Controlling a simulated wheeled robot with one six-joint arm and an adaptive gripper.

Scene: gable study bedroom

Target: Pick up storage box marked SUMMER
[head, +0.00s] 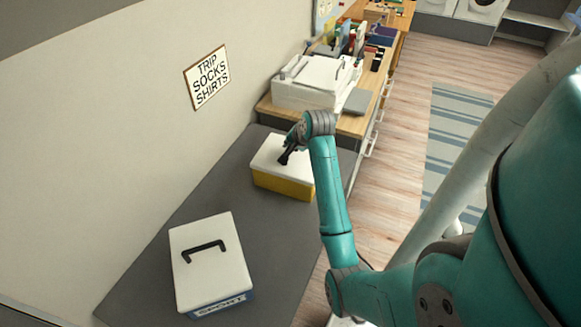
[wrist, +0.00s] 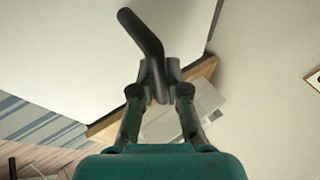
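A yellow box with a white lid (head: 283,189) stands on the grey surface, close to the wooden desk. No marking can be read on its visible sides, so I cannot tell if it is marked SUMMER. My gripper (head: 287,156) is at the black handle on its lid. In the wrist view the fingers of my gripper (wrist: 158,75) are close together on either side of the black handle (wrist: 143,35) and appear shut on it. The white lid (wrist: 70,50) fills the upper left there. I see no clear gap under the box.
A white-lidded box marked SPORT (head: 205,258) stands nearer on the grey surface (head: 150,285), its handle free. The wooden desk (head: 350,124) beyond holds a white machine (head: 310,84) and several items. A wall sign (head: 207,77) reads TRIP SOCKS SHIRTS. Open floor lies right.

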